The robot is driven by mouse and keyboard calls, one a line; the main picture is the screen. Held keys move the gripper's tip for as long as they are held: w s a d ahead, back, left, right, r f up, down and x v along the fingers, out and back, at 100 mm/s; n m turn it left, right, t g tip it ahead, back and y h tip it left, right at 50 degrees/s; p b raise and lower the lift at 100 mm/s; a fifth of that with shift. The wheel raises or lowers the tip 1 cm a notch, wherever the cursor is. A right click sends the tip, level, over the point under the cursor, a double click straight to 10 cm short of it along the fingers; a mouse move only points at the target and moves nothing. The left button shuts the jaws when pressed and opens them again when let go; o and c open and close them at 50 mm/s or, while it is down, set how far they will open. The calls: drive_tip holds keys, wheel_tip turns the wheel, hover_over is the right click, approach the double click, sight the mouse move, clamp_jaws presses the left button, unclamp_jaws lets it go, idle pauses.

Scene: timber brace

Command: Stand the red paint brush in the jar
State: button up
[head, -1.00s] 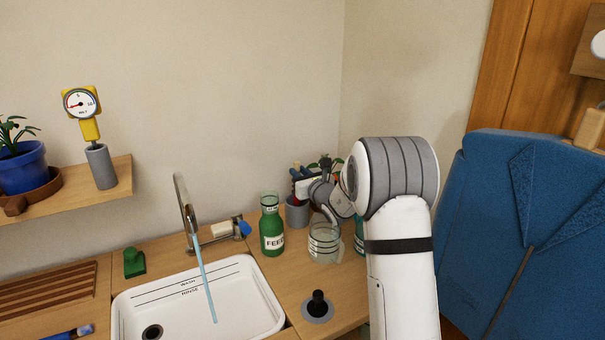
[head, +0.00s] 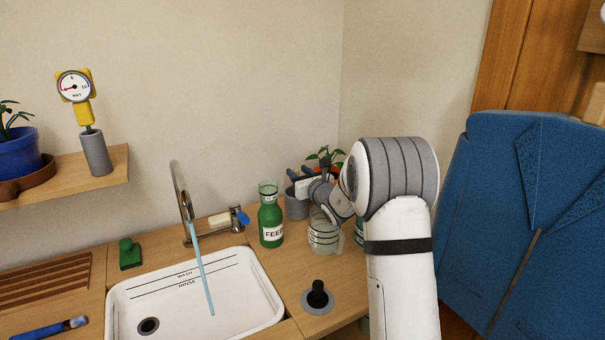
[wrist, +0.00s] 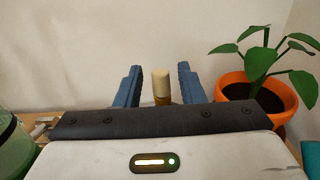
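A pale-tipped piece with a brownish lower part (wrist: 161,82) shows between my fingers in the wrist view. It looks like a brush end; no red shows on it there. My gripper (wrist: 158,72) has its blue-grey fingers apart, with a gap on each side of that piece. In the head view my gripper (head: 306,172) is above a grey cup (head: 296,207) at the back of the counter. A clear glass jar with dark bands (head: 323,238) stands in front of the cup, partly behind my arm. The red brush cannot be made out clearly now.
A green bottle (head: 271,225) stands left of the jar. A plant in an orange pot (wrist: 250,92) is close to my right finger. A tap (head: 183,205) runs into a white sink (head: 235,310). A black knob (head: 317,296) stands on the counter in front.

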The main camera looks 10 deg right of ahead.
drive_tip(key=shift+o, duration=0.9)
wheel_tip(320, 180, up, 10)
drive_tip(key=p, duration=0.1)
